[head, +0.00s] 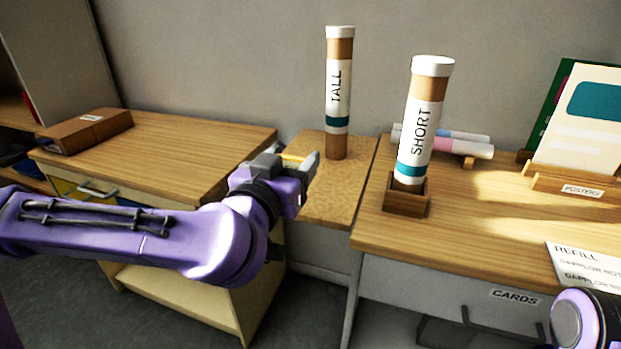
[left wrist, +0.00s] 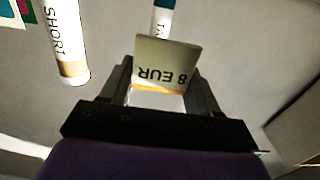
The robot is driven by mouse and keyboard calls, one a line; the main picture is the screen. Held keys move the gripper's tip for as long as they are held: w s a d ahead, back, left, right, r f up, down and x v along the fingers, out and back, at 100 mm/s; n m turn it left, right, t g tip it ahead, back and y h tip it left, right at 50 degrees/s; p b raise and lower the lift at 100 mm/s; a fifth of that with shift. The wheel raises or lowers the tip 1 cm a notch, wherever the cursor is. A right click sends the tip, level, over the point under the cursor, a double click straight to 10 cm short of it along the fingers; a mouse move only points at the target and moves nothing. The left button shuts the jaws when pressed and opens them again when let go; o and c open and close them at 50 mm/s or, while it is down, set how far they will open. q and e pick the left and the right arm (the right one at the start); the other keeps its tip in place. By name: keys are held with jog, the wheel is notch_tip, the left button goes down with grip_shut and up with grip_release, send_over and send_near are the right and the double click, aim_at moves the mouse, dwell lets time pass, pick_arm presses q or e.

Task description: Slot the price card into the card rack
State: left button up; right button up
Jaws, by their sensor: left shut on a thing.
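The price card (left wrist: 167,62) is a small pale card reading "8 EUR", upside down in the left wrist view. My left gripper (left wrist: 165,95) is shut on it, with a finger on each side. In the head view my left gripper (head: 290,162) is in the air in front of the tall tube, and only a thin yellow edge of the card (head: 293,157) shows. A slotted wooden rack (head: 570,186) stands on the right table with large cards in it; I cannot tell if it is the card rack. My right gripper's fingers are out of view.
The "TALL" tube (head: 338,100) stands on the small middle table. The "SHORT" tube (head: 420,125) stands in a wooden holder (head: 406,203) on the right table (head: 465,240). Rolled tubes (head: 460,147) lie behind it. A brown box (head: 88,128) lies on the left table.

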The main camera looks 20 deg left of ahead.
pick_arm(q)
jog(key=w+f, duration=0.2)
jog(key=w, duration=0.1)
jog(key=w+f+b, duration=0.1)
jog(key=w+f, duration=0.1)
jog(key=w, duration=0.1)
jog(key=w+f, duration=0.3)
jog(key=shift+w+d+b, duration=0.1)
jog(key=shift+d+b, duration=0.05)
jog(key=shift+b, duration=0.2)
jog(key=f, duration=0.1)
jog(key=w+f, duration=0.1)
jog(key=f, duration=0.2)
jog(key=shift+w, duration=0.25)
jog(key=shift+s+f, duration=0.1)
jog(key=shift+f, duration=0.05)
jog(key=o, duration=1)
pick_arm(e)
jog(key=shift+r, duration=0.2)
